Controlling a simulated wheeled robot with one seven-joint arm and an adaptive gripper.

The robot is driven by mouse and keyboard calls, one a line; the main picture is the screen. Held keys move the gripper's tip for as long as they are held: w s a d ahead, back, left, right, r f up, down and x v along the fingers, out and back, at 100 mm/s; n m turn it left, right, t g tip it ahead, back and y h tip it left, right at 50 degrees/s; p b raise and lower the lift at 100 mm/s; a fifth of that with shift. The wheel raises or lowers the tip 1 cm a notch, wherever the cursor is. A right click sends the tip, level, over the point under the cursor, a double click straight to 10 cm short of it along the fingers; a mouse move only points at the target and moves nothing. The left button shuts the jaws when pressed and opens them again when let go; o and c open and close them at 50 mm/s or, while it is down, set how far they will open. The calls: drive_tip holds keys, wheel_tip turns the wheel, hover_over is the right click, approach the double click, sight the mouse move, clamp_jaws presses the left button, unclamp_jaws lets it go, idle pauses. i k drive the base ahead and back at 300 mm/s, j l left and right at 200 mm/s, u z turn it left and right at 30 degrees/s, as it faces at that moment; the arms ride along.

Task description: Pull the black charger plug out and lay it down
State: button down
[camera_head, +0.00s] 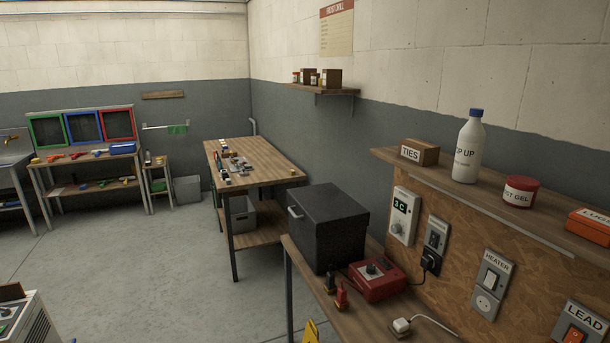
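The black charger plug (431,262) sits in the lower part of a grey wall socket (437,234) on the wooden backboard at the right. A dark cable appears to hang from it towards the bench. The label above this socket is too small to read surely. The workbench top (372,318) below is brown wood, with bare patches near its front edge. My gripper is not in view, so its state and place do not show.
A red box with a dial (378,281), red-and-black clamps (341,294), a white plug (401,326) and a black case (327,228) crowd the bench. A heater socket (487,284) is right of the charger's. A shelf (480,193) with a bottle (468,148) juts out above.

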sight(426, 262)
drive_tip(key=i+j+z, duration=0.1)
drive_tip(key=j+z, duration=0.35)
drive_tip(key=j, duration=0.25)
drive_tip(key=j+z, duration=0.45)
drive_tip(key=j, duration=0.25)
drive_tip(key=i+j+z, duration=0.1)
drive_tip(key=i+z, duration=0.25)
drive_tip(key=i+j+z, duration=0.15)
drive_tip(key=z, duration=0.15)
drive_tip(key=i+j+z, duration=0.2)
drive_tip(key=z, duration=0.15)
drive_tip(key=i+z, duration=0.1)
drive_tip(key=i, duration=0.15)
